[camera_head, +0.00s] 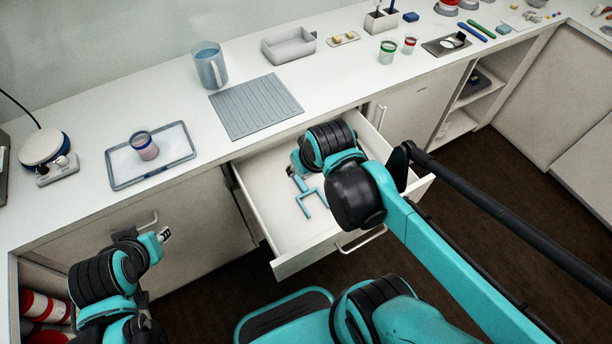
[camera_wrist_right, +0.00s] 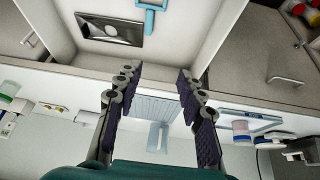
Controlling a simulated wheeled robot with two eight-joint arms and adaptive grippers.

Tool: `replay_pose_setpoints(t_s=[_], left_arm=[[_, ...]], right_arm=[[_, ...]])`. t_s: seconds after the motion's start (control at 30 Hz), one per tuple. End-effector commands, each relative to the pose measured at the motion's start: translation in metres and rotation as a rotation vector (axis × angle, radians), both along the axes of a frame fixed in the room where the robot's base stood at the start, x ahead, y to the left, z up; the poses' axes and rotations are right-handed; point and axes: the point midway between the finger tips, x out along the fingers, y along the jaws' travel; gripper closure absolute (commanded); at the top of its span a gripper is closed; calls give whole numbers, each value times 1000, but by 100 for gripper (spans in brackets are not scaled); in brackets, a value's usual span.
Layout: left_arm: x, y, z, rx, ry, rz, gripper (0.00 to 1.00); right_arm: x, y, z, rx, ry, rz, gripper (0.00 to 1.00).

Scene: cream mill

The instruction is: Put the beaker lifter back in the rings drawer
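The light blue, fork-shaped beaker lifter (camera_head: 308,195) lies inside the open drawer (camera_head: 286,262). Part of the lifter (camera_wrist_right: 151,18) shows at the top of the right wrist view, on the drawer floor. My right gripper (camera_wrist_right: 157,78) is open, with nothing between its fingers and apart from the lifter. In the head view my right arm reaches over the drawer and its wrist mostly hides this gripper. My left gripper (camera_head: 164,236) is low at the left, in front of the cabinet; its finger opening is too small to tell.
A dark plate with a metal oval (camera_wrist_right: 110,29) also lies in the drawer. On the counter are a ribbed grey mat (camera_head: 255,106), a blue mug (camera_head: 210,67), a tray (camera_head: 181,156) with a jar (camera_head: 144,146), and a grey bin (camera_head: 289,45). The drawer's front left is clear.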

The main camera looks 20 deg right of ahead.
Motion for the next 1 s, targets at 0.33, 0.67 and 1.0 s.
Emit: replay_pose_setpoints(t_s=[0.33, 0.67, 1.0], left_arm=[[0, 0, 0, 0, 0, 0, 69], [0, 0, 0, 0, 0, 0, 69], [0, 0, 0, 0, 0, 0, 69]], right_arm=[[-36, 9, 6, 22, -145, -12, 61], [-36, 9, 6, 22, -148, -12, 61], [-36, 9, 6, 22, -147, -11, 66]])
